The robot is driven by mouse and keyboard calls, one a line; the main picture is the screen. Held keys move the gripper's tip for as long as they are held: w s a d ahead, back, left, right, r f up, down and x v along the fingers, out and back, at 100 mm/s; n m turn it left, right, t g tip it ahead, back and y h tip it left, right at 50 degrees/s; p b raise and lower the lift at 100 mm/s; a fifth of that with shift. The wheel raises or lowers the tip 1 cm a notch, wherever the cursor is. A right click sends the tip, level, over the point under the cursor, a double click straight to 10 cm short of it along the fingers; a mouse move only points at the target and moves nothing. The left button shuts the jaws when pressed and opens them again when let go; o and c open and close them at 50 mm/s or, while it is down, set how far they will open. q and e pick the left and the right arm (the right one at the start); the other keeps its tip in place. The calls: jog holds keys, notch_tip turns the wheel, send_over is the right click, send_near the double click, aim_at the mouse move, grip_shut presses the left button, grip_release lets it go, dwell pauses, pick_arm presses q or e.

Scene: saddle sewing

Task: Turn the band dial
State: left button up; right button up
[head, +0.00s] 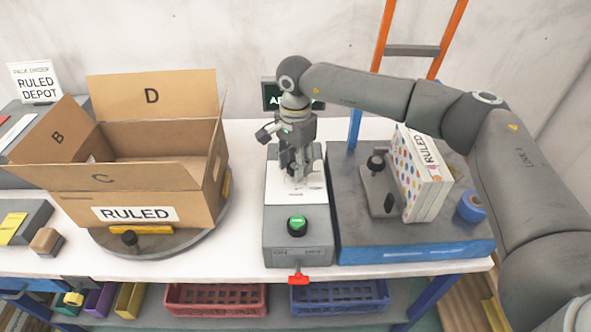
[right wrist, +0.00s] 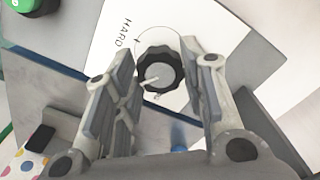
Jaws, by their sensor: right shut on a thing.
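The band dial is a black scalloped knob (right wrist: 158,75) with a grey centre and a pale pointer line, on a white panel (right wrist: 205,25) lettered "HARD" in the right wrist view. In the head view the panel (head: 283,192) tops a grey control box (head: 283,245), and the knob is largely hidden by my gripper. My right gripper (head: 297,178) points down over the panel. Its fingers are on both sides of the knob, shut on it, as the right wrist view (right wrist: 160,100) also shows. My left gripper is not in view.
A green button (head: 297,225) sits on the box's near end, with a red lever (head: 298,280) at its front. An open "RULED" carton (head: 140,170) stands left on a round turntable (head: 170,240). A grey-blue platform (head: 345,225) with a spotted box (head: 425,180) stands right.

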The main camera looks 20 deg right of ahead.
jog(key=n+b, duration=0.1)
jog(key=n, duration=0.1)
jog(key=shift+f+n+b, duration=0.15)
jog(key=shift+n+b, duration=0.2)
jog(key=shift+n, duration=0.05)
jog(key=n+b, duration=0.1)
jog(key=n, duration=0.2)
jog(key=shift+n+b, duration=0.3)
jog(key=shift+b, duration=0.1)
jog(key=n+b, duration=0.1)
jog(key=n, duration=0.2)
jog(key=shift+n+b, duration=0.4)
jog(key=shift+n, duration=1.2)
jog(key=shift+r, duration=0.2)
jog(key=o, duration=1)
